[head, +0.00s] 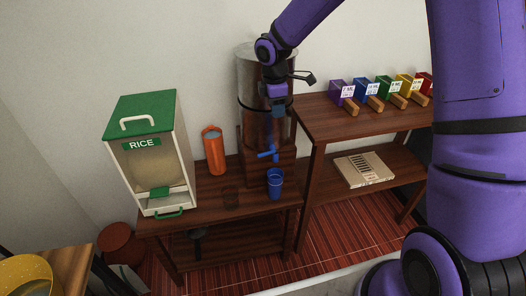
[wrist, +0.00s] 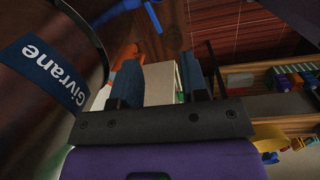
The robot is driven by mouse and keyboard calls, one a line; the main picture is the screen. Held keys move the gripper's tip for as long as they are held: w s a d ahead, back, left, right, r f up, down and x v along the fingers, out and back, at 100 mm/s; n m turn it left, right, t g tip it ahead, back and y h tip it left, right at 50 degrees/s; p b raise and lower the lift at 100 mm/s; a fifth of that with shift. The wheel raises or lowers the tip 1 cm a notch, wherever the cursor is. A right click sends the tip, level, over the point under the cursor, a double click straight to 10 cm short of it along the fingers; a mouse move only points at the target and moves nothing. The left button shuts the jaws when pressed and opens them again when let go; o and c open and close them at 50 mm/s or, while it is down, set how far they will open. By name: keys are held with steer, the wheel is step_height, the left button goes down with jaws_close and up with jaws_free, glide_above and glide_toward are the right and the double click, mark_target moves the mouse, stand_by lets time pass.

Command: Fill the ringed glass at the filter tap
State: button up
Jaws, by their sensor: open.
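The filter is a tall metal cylinder (head: 250,75) on a wooden stand, with a blue tap (head: 267,154) low on its front. A blue cup (head: 275,183) stands upright on the shelf below and slightly right of the tap. A dark, see-through glass (head: 231,200) stands left of it, faint against the wood. I cannot make out a ring on either vessel. My gripper (head: 278,113) is open in front of the cylinder, above the tap, apart from both vessels.
A rice dispenser (head: 150,165) with a green lid stands left on the shelf, and an orange bottle (head: 213,152) stands between it and the filter. The right shelf holds several coloured boxes (head: 367,90) on top and a slatted pale board (head: 365,170) below.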

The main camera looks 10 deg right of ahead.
mark_target(268, 154)
steer(key=w+a+f+n, duration=0.1)
steer(key=f, duration=0.5)
steer(key=w+a+f+n, duration=0.1)
steer(key=f, duration=0.6)
steer(key=w+a+f+n+y, duration=0.1)
steer(key=f, duration=0.6)
steer(key=shift+w+f+g, duration=0.1)
steer(key=shift+w+g, duration=0.3)
jaws_close()
